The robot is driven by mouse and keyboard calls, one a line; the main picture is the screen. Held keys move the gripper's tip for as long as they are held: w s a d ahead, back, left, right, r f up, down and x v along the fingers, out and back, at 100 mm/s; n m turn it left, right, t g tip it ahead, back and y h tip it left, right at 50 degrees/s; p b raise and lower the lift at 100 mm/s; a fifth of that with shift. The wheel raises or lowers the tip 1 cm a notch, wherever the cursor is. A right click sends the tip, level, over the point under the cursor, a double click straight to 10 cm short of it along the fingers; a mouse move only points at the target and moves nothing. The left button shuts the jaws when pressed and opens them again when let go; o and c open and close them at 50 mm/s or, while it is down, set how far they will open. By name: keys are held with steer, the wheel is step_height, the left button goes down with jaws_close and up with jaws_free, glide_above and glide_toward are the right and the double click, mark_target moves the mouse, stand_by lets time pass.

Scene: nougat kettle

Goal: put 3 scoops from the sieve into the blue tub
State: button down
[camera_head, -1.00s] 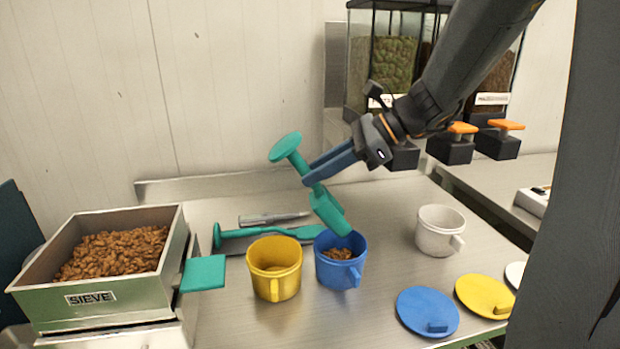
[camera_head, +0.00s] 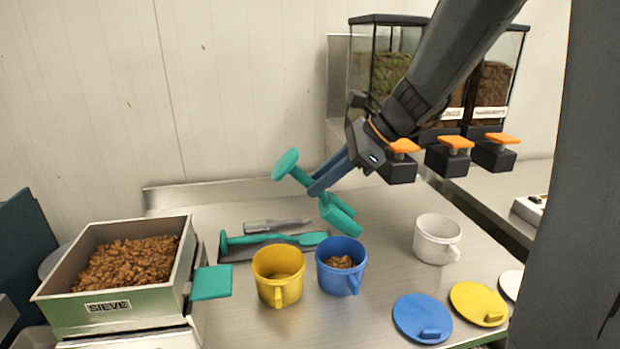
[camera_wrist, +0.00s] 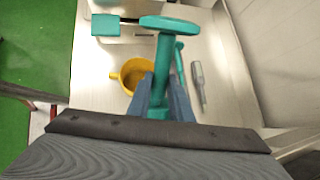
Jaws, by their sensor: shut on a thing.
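My gripper (camera_head: 318,186) is shut on the handle of a teal scoop (camera_head: 338,214). The scoop is tilted, its bowl low at the right, just above the rim of the blue tub (camera_head: 340,279). Whether the bowl is empty cannot be told. Some brown pieces lie in the blue tub. The sieve (camera_head: 72,318) is a green-grey box at the left, full of brown nuggets (camera_head: 130,262). In the wrist view the scoop handle (camera_wrist: 160,88) stands between my fingers, and its bowl is hidden.
A yellow tub (camera_head: 278,290) stands left of the blue one. A white mug (camera_head: 437,240) is at the right. Blue (camera_head: 421,316) and yellow (camera_head: 480,303) lids lie in front. A second teal tool (camera_head: 270,239) and a grey tool (camera_head: 277,226) lie behind. Dispensers (camera_head: 455,152) stand at the back right.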

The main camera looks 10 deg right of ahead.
steer(key=shift+s+a+r+h+p, duration=0.1)
steer(key=shift+r+h+p, duration=0.7)
steer(key=shift+p, duration=1.55)
steer(key=shift+r+h+p, duration=0.4)
steer(key=shift+h+p, duration=0.8)
steer(key=shift+p, duration=1.15)
steer(key=shift+r+n+h+p, duration=0.1)
steer(key=shift+n+h+p, duration=0.2)
steer(key=shift+g+h, duration=0.3)
steer(key=shift+r+h, duration=0.55)
steer(key=shift+h, duration=0.75)
steer(key=shift+r+h, duration=0.15)
steer(key=shift+h, duration=0.15)
